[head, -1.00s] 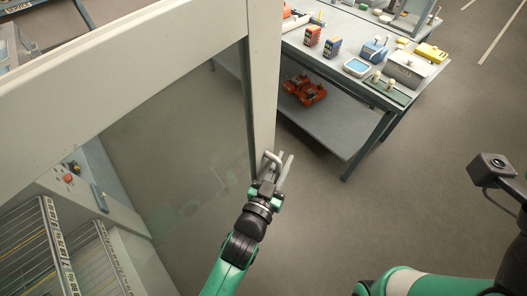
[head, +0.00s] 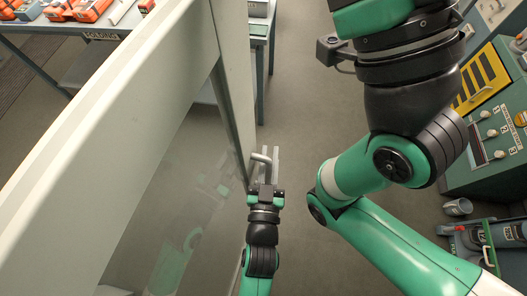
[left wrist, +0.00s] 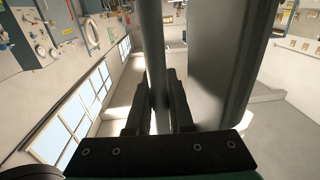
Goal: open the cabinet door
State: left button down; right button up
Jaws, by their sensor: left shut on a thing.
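The cabinet door is a pale frame (head: 120,70) around a dark glass panel (head: 165,190), and it fills the left of the head view. Its grey bar handle (head: 262,157) is on the frame's right-hand upright. My left gripper (head: 266,170) is shut on the handle. In the left wrist view the handle bar (left wrist: 153,45) runs down between the two black fingers of the left gripper (left wrist: 160,95), with the door frame's edge (left wrist: 225,60) beside it. My right arm crosses the right of the head view; its gripper is out of the picture.
A workbench with orange tools (head: 90,10) stands behind the door at upper left. A green machine with a yellow panel (head: 480,80) stands at right, with a grey cup (head: 457,207) near it. Grey floor (head: 300,110) lies open between door and machine.

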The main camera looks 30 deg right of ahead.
pick_arm(q)
jog(key=c, duration=1.1)
grip_release()
jog(key=shift+s, duration=0.1)
jog(key=v, duration=1.1)
jog(key=shift+s+a+p, duration=0.2)
jog(key=shift+p, duration=0.2)
